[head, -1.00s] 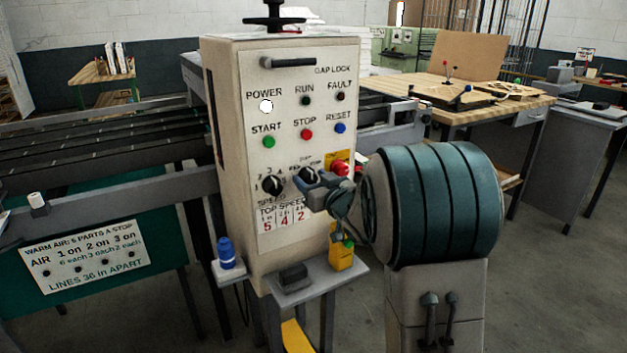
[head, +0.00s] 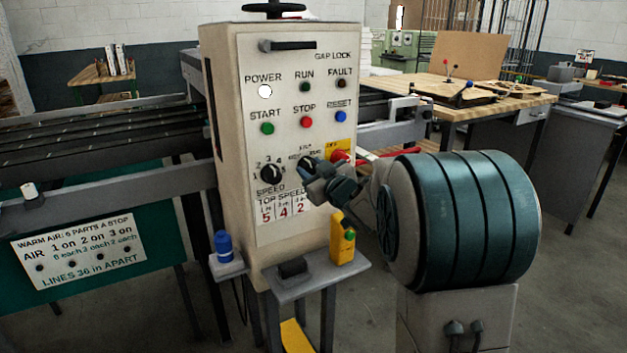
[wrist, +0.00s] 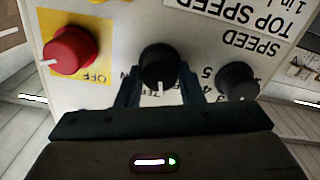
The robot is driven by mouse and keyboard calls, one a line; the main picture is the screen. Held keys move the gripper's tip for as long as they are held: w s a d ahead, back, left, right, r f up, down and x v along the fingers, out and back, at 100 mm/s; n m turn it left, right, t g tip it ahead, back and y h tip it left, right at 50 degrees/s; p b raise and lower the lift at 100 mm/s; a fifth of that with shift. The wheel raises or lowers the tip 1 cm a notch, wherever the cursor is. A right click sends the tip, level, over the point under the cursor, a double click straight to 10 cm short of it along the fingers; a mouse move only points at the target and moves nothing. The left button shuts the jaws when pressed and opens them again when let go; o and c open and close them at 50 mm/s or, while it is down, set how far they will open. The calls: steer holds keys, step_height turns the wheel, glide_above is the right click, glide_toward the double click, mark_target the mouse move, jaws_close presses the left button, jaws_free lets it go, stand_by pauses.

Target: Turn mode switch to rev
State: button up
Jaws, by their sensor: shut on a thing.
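The mode switch is a round black knob (head: 307,162) on the cream control panel (head: 240,130), in the lower middle, right of the speed knob; in the head view my gripper (head: 313,172) partly covers it. In the wrist view, where the panel appears upside down, the mode switch (wrist: 158,63) sits between my two dark blue fingers (wrist: 160,88). My gripper is shut on it. Its white pointer line points down in that view, toward the panel's top. The labels around it are partly hidden, so I cannot read the rev mark clearly.
The black speed knob (wrist: 238,80) is close beside one finger. A red knob on a yellow OFF plate (wrist: 68,50) is on the other side. Below the panel, a shelf (head: 318,278) holds a yellow box with a green button (head: 343,243). A blue-capped item (head: 223,245) stands left.

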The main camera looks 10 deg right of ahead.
steer(key=n+b, duration=0.3)
steer(key=shift+f+n+b, duration=0.2)
steer(key=shift+n+b, duration=0.2)
steer(key=shift+a+r+n+b, duration=0.1)
steer(key=shift+n+b, duration=0.55)
steer(key=shift+n, duration=0.15)
steer(key=o, duration=0.9)
steer(key=shift+o, duration=0.2)
steer(key=p+v, duration=0.1)
steer(key=v, duration=1.2)
steer(key=shift+s, duration=0.35)
steer(key=shift+r, duration=0.1)
